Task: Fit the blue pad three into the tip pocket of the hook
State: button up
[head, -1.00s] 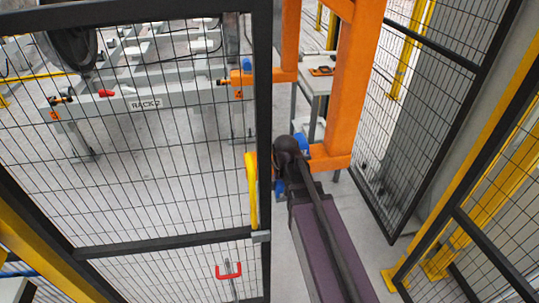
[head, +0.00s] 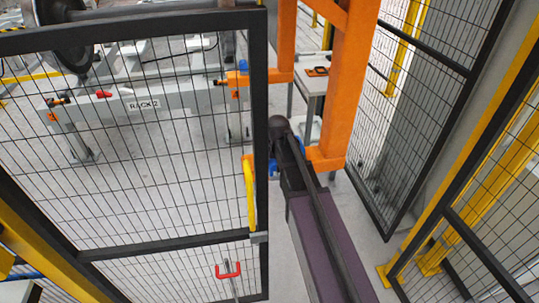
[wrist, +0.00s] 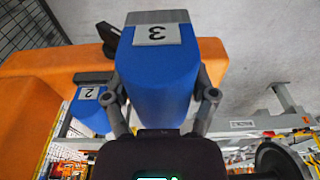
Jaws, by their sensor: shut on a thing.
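The blue pad three (wrist: 155,78), with a grey end and a label 3 that reads upside down, is held in my gripper (wrist: 160,90) in the wrist view. The two fingers are shut on its sides. The orange hook (wrist: 50,80) lies behind and left of the pad, which covers part of it. I cannot make out the tip pocket or any contact with it. A second blue pad, labelled 2 (wrist: 90,108), sits at the hook on the left. In the head view the orange hook (head: 327,155) stands beyond my arm, which hides my gripper and most of the pad.
A mesh fence panel (head: 150,150) with a dark post stands close left of my arm. Another mesh panel (head: 410,110) is at the right. A rack labelled RACK 2 (head: 150,108) stands behind the left fence. A small table (head: 313,82) is behind the hook.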

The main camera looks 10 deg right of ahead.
jog(key=w+r+p, duration=0.5)
jog(key=w+r, duration=0.2)
jog(key=w, duration=0.4)
jog(key=shift+w+p, duration=0.35)
jog(key=shift+a+f, duration=0.1)
jog(key=shift+f, duration=0.05)
notch_tip(320, 180, down, 6)
jog(key=b, duration=0.6)
jog(key=shift+f, duration=0.15)
jog(key=shift+f+b, duration=1.8)
jog(key=shift+b, duration=0.2)
jog(key=shift+f, duration=0.15)
jog(key=o, duration=1.2)
